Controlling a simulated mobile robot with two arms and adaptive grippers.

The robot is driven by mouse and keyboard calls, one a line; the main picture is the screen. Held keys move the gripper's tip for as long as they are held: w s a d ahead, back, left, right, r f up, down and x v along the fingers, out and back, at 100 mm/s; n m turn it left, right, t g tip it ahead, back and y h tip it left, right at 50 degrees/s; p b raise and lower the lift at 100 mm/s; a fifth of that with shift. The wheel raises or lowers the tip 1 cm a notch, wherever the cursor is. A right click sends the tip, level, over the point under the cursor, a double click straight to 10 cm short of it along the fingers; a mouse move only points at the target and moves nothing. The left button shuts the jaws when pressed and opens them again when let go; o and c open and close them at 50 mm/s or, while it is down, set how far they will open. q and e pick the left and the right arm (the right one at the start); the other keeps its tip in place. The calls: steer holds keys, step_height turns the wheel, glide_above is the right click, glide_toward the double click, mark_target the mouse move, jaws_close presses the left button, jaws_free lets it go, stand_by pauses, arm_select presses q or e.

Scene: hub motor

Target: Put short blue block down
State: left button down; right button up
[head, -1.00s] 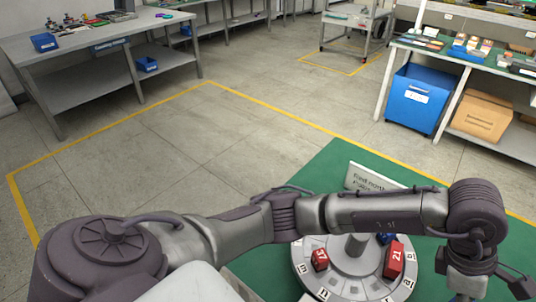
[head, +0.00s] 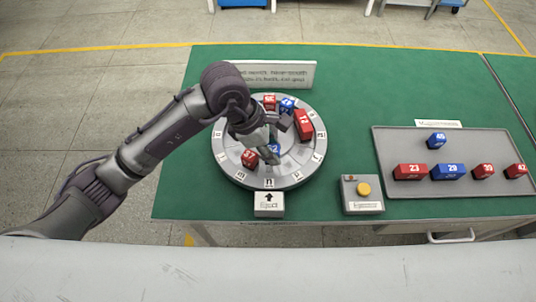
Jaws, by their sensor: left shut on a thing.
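My left gripper (head: 275,140) is over the grey round turntable (head: 228,161), with its arm coming in from the left. It is shut on a short blue block (head: 274,149), partly hidden by the fingers, low over the turntable's front half. I cannot tell whether the block touches the surface. Also on the turntable are a red block (head: 249,158) at front left, a red block (head: 269,102) and a blue block (head: 287,105) at the back, and a long red block (head: 304,123) at right. My right gripper is not in view.
A grey tray (head: 393,145) at right holds several red and blue blocks. A box with a yellow button (head: 363,189) and an arrow sign (head: 269,204) stand along the front of the green table (head: 345,84). A text sign (head: 285,74) stands behind the turntable.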

arm_select(q)
steer(key=shift+a+f, duration=0.15)
steer(key=shift+a, duration=0.15)
steer(key=shift+s+f, duration=0.1)
steer(key=shift+f, duration=0.25)
step_height(320, 180, down, 2)
steer(key=shift+f+p, duration=0.25)
steer(key=shift+p, duration=0.3)
steer(key=shift+f, duration=0.6)
steer(key=c, duration=1.3)
jaws_free()
steer(key=shift+f, duration=0.1)
steer(key=o, duration=0.5)
steer(key=shift+c, duration=0.2)
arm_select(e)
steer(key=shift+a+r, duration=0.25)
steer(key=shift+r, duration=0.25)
